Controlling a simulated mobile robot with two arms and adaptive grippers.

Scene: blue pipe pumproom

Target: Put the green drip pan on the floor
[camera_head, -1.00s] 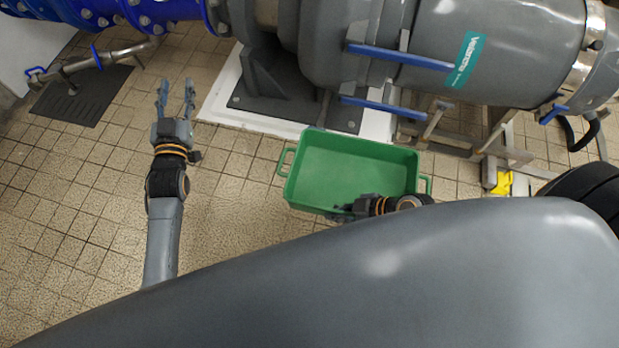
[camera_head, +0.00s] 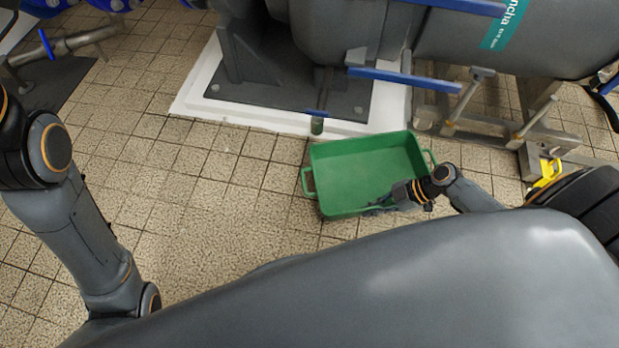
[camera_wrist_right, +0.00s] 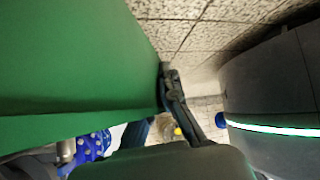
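The green drip pan (camera_head: 365,165) is right of centre in the head view, in front of the white plinth, open side up. It has a handle at each end. My right gripper (camera_head: 378,203) is at its near long wall and looks shut on the rim. In the right wrist view the pan's green wall (camera_wrist_right: 75,60) fills the left, with a gripper finger (camera_wrist_right: 172,90) against its edge. The other finger is mostly hidden. Whether the pan touches the floor (camera_head: 215,200) is unclear. My left arm shows at the left edge; its gripper is out of view.
The grey pump body stands on the white plinth (camera_head: 190,100) behind the pan. A small drain with a blue handle (camera_head: 317,114) is just behind the pan. Metal supports and a yellow item (camera_head: 546,173) are at the right. Tiled floor left of the pan is clear.

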